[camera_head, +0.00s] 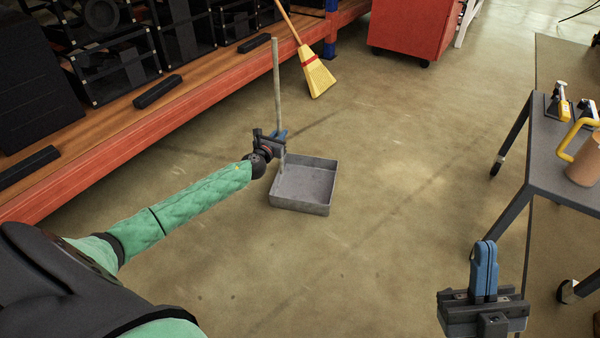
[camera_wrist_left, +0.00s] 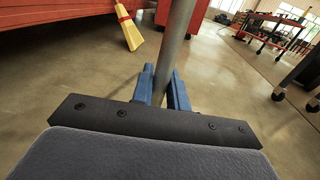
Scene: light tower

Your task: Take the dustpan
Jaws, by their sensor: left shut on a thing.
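The dustpan (camera_head: 303,186) is a grey metal tray with a tall upright handle (camera_head: 276,85). It is over the concrete floor in the middle of the head view; whether it touches the floor I cannot tell. My left gripper (camera_head: 281,138) is shut on the handle low down, just above the pan. In the left wrist view the handle (camera_wrist_left: 182,45) runs up between the blue fingers of my left gripper (camera_wrist_left: 164,88). The pan is not seen in that view. My right gripper (camera_head: 484,270) is at the lower right of the head view, apart from the dustpan, with its blue fingers close together.
A yellow broom (camera_head: 316,75) stands against the orange shelf (camera_head: 150,110), behind the dustpan; it also shows in the left wrist view (camera_wrist_left: 129,28). A red cabinet (camera_head: 415,30) is at the back. A wheeled table (camera_head: 560,150) stands at the right. The floor between is clear.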

